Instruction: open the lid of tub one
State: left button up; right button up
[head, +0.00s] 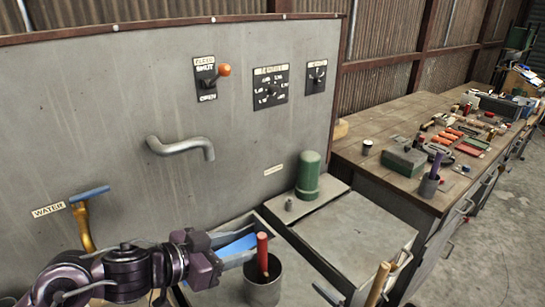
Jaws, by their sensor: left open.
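A flat grey lid (350,235) covers a tub right of centre and lies closed. A handle bar (401,259) sits at its right edge. I cannot tell which tub is number one. Left of it, a narrower opening shows a blue surface (236,246), partly hidden behind my left gripper. My left gripper (244,260) is open, just left of a red-handled tool (262,252) standing in a grey metal pot (262,288). It is well left of the lid and apart from it. My right gripper is not in view.
A green cylinder (308,178) stands behind the lid. A bent pipe (182,148), a lever (223,70) and dials (271,87) are on the grey panel. A blue-handled water tap (88,194) is at left. A wooden handle (378,284) rises at the front. A cluttered bench (400,125) is at right.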

aim_at(353, 234)
jog(key=k+l, duration=0.15)
jog(key=l, duration=0.2)
jog(key=k+l, duration=0.15)
jog(key=l, duration=0.25)
jog(key=k+l, duration=0.15)
jog(key=l, duration=0.2)
jog(key=k+l, duration=0.15)
jog(key=l, duration=0.2)
jog(key=k+l, duration=0.15)
jog(key=l, duration=0.2)
